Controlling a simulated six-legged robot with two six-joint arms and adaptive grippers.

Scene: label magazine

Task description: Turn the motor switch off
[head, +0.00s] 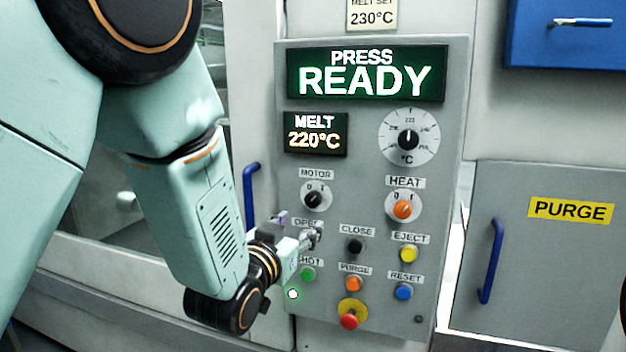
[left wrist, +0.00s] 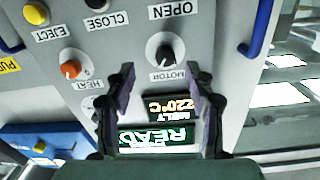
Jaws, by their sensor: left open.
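The motor switch (head: 313,199) is a black rotary knob on a pale dial under the MOTOR label, on the grey control panel (head: 370,185). I cannot tell surely which mark its pointer faces. My left gripper (head: 298,228) is just below the switch in the head view, over the OPEN button area, which it partly hides. In the left wrist view the picture is upside down; the motor switch (left wrist: 165,50) shows beyond the open, empty fingers (left wrist: 162,82), in line with the gap between them. The fingers appear apart from the knob.
An orange HEAT knob (head: 403,209) sits right of the switch. Several push buttons are below, including black CLOSE (head: 355,246) and red (head: 349,321). The display (head: 367,73) reads PRESS READY. A blue handle (head: 250,195) stands left of the panel.

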